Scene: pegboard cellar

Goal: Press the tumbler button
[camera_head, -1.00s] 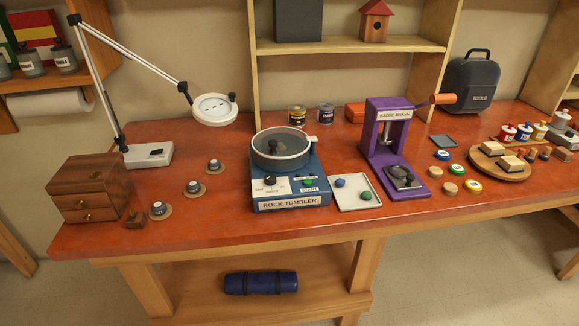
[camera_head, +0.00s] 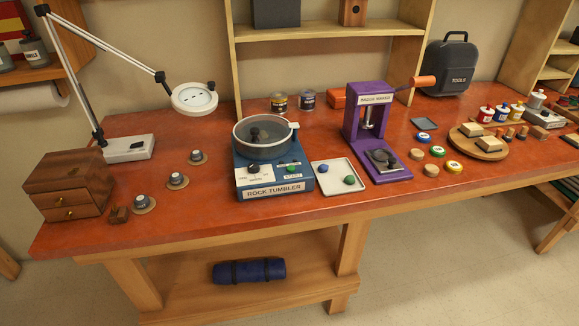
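The rock tumbler (camera_head: 268,191) stands near the middle of the red workbench (camera_head: 210,222). It has a blue base with a label on its front and a round drum (camera_head: 264,137) with a clear-looking lid on top. On its sloped front panel there is a black knob (camera_head: 253,168) at the left. A green button (camera_head: 291,167) sits at the right, above a small label that seems to read "START". Neither of my grippers shows in the head view, and nothing is touching the tumbler.
A white tray (camera_head: 327,185) with a blue and a green stone is right of the tumbler. The purple badge maker (camera_head: 370,98) stands beyond it. Several small weights on discs, a wooden drawer box (camera_head: 67,186) and a lamp (camera_head: 194,97) are at left. The bench front before the tumbler is clear.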

